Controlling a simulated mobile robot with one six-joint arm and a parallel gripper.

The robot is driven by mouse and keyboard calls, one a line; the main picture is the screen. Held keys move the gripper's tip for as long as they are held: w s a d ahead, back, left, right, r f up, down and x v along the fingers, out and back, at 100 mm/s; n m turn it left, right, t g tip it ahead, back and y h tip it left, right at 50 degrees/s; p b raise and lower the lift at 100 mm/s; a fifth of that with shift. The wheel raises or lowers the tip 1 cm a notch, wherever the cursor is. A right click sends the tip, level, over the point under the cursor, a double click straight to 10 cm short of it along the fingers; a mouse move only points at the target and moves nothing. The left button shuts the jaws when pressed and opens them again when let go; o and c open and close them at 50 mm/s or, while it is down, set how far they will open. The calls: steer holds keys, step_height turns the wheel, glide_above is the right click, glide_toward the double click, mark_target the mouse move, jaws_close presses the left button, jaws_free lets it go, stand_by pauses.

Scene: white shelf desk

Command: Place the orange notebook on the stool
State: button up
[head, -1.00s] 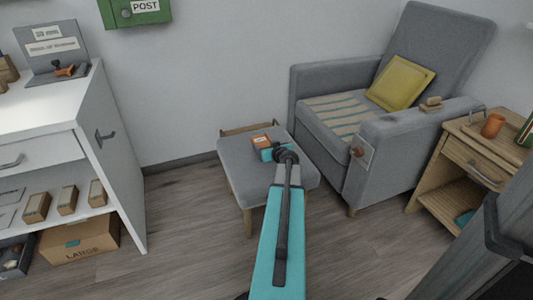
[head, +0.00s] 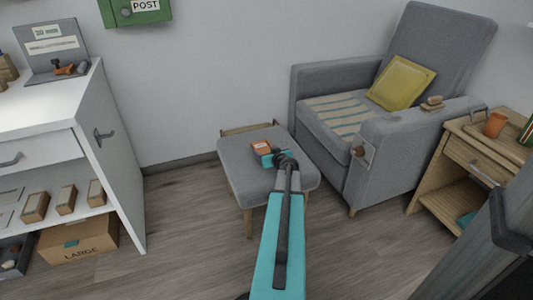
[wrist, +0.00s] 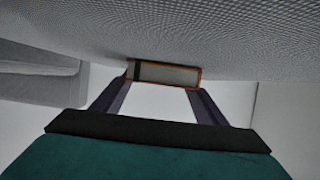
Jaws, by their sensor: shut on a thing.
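The orange notebook (head: 260,147) is over the grey cushioned top of the stool (head: 241,176), near its middle. My gripper (head: 272,155) is shut on the notebook from the right and near side. In the wrist view, the notebook (wrist: 165,74) lies between the two fingertips (wrist: 160,88), its pale page edge and orange cover edge facing the camera. The grey woven surface (wrist: 200,35) borders it closely there. I cannot tell for sure whether the notebook rests on the cushion. My arm hides part of the stool's near side.
A grey armchair (head: 385,150) with a yellow pillow (head: 401,82) stands just right of the stool. A white shelf desk (head: 115,150) is at the left, with a cardboard box (head: 78,242) low down. A wooden side table (head: 455,155) is at the right. Floor between desk and stool is clear.

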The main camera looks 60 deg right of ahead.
steer(key=shift+f, duration=0.1)
steer(key=o, duration=1.2)
steer(key=shift+c, duration=0.2)
steer(key=shift+p+v, duration=0.65)
steer(key=shift+v, duration=5.4)
steer(key=shift+w, duration=0.1)
